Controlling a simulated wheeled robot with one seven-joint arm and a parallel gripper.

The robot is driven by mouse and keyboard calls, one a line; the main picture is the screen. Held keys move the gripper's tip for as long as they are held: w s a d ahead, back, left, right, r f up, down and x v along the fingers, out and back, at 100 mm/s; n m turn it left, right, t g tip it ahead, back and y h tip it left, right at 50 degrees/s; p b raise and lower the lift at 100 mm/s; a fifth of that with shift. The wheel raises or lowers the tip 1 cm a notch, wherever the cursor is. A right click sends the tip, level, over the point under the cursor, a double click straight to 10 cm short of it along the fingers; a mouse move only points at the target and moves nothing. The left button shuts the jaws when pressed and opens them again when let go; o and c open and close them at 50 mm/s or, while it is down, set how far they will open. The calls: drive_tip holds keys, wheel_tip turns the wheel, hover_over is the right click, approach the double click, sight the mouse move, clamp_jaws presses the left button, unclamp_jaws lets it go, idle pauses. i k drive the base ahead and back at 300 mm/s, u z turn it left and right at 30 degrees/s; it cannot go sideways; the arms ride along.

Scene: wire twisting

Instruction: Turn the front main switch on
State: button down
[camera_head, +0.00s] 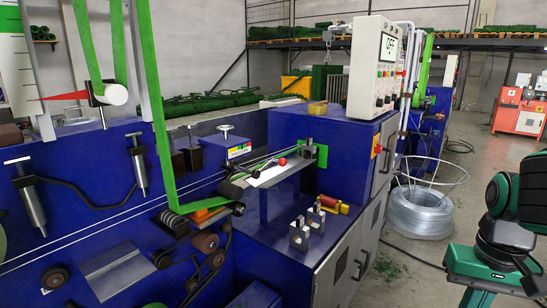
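A rotary switch with a red knob on a yellow plate (378,149) sits on the side of the blue machine cabinet, below the control box. It is small, and I cannot read its knob position. The pale control box (372,68) above it has a screen reading OFF. My gripper (488,272) is at the lower right, green and black, pointing down and well apart from the switch. Its fingers are mostly cut off by the bottom edge of the picture, so I cannot tell if they are open or shut.
A blue wire machine (120,235) fills the left and middle. A coil of silver wire (420,212) stands on the floor between the cabinet and my arm. A red and white machine (518,112) stands at the far right. Some grey floor is clear near the coil.

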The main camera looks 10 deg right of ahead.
sight(378, 148)
drive_tip(key=z, duration=0.5)
drive_tip(key=k, duration=1.15)
drive_tip(key=z, duration=0.9)
drive_tip(key=i, duration=1.4)
drive_tip(key=u, duration=0.6)
drive_tip(key=i, duration=0.55)
drive_tip(key=u, duration=0.4)
